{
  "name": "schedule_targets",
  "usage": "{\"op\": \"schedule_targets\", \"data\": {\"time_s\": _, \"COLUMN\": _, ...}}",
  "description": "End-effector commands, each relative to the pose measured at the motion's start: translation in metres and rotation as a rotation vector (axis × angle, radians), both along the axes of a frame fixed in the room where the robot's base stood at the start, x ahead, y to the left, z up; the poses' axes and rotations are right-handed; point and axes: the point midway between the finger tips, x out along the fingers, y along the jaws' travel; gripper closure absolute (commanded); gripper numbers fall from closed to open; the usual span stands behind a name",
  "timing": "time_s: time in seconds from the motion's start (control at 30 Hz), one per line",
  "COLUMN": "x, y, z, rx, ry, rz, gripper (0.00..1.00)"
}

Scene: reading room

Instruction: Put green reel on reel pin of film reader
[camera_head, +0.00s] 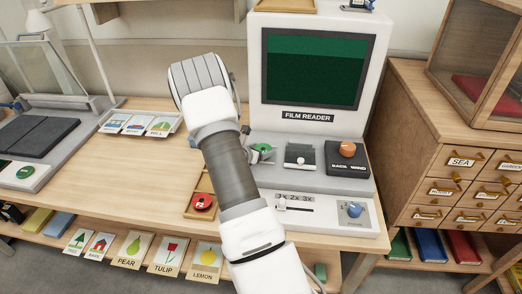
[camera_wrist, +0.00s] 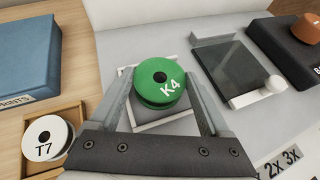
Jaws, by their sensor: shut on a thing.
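The green reel (camera_wrist: 160,92), marked K4, is between the two fingers of my gripper (camera_wrist: 158,78), which is shut on it. In the head view the green reel (camera_head: 264,147) shows just right of my arm, at the left of the film reader's (camera_head: 312,129) deck. In the wrist view it is over a grey square plate (camera_wrist: 178,123) on that deck. The reel's centre hole looks dark. The reel pin is not visible, and I cannot tell whether the reel is around it or above it.
A white reel (camera_wrist: 45,140), marked T7, sits in a wooden tray (camera_wrist: 76,116) left of the deck. A red reel (camera_head: 202,201) lies in the tray nearer the front. A glass plate (camera_wrist: 226,67) and the dark BACK WIND block (camera_head: 346,164) stand to the right.

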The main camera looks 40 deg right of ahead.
Motion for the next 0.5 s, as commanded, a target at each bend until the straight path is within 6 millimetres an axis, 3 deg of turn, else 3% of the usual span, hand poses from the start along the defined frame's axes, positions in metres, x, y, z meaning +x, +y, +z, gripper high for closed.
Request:
{"op": "schedule_targets", "data": {"time_s": 0.07, "x": 0.0000, "y": 0.0000, "z": -0.0035, "rx": -0.001, "ry": 0.000, "rz": 0.000, "gripper": 0.78}}
{"op": "schedule_targets", "data": {"time_s": 0.1, "x": 0.0000, "y": 0.0001, "z": -0.0035, "rx": 0.000, "ry": 0.000, "rz": 0.000, "gripper": 0.18}}
{"op": "schedule_targets", "data": {"time_s": 0.2, "x": -0.0001, "y": 0.0001, "z": -0.0023, "rx": 0.000, "ry": 0.000, "rz": 0.000, "gripper": 0.00}}
{"op": "schedule_targets", "data": {"time_s": 0.5, "x": -0.0001, "y": 0.0001, "z": -0.0003, "rx": 0.000, "ry": 0.000, "rz": 0.000, "gripper": 0.00}}
